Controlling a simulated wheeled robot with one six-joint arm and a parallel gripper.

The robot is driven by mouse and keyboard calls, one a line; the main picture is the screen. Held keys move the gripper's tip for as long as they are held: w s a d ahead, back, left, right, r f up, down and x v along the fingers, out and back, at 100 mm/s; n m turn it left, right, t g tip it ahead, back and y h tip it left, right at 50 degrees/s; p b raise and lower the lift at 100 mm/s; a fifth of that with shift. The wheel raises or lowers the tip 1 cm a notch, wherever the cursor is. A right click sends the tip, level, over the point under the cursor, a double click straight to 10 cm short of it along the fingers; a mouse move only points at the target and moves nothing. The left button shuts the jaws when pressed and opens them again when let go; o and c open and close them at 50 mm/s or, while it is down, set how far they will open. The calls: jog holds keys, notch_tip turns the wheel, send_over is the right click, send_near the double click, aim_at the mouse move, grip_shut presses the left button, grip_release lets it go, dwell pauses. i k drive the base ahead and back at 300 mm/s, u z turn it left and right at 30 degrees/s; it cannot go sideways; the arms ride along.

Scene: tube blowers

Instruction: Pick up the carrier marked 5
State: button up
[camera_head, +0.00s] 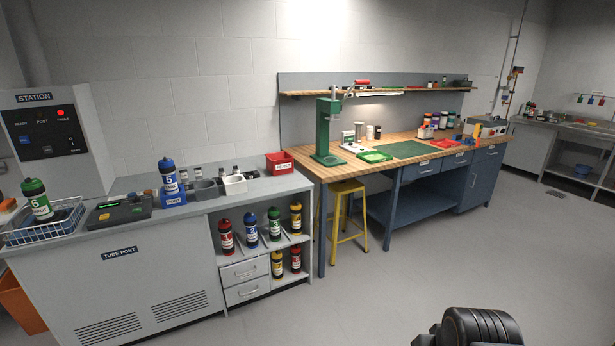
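My gripper's fingers do not show; only a black part of my arm is at the bottom right.
A station panel (43,138) with a red light rises behind the counter. Grey cups (206,188) and a red bin (279,163) stand right of the blue holder. A wooden workbench (310,170) and yellow stool (347,188) are further right. The floor in front is clear.

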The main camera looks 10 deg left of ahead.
aim_at(167, 170)
jog(key=u, duration=0.35)
jog(key=i, duration=2.2)
jog(key=u, duration=1.8)
jog(key=i, duration=1.2)
jog(key=u, duration=1.3)
jog(key=i, duration=0.65)
jog(key=u, duration=0.15)
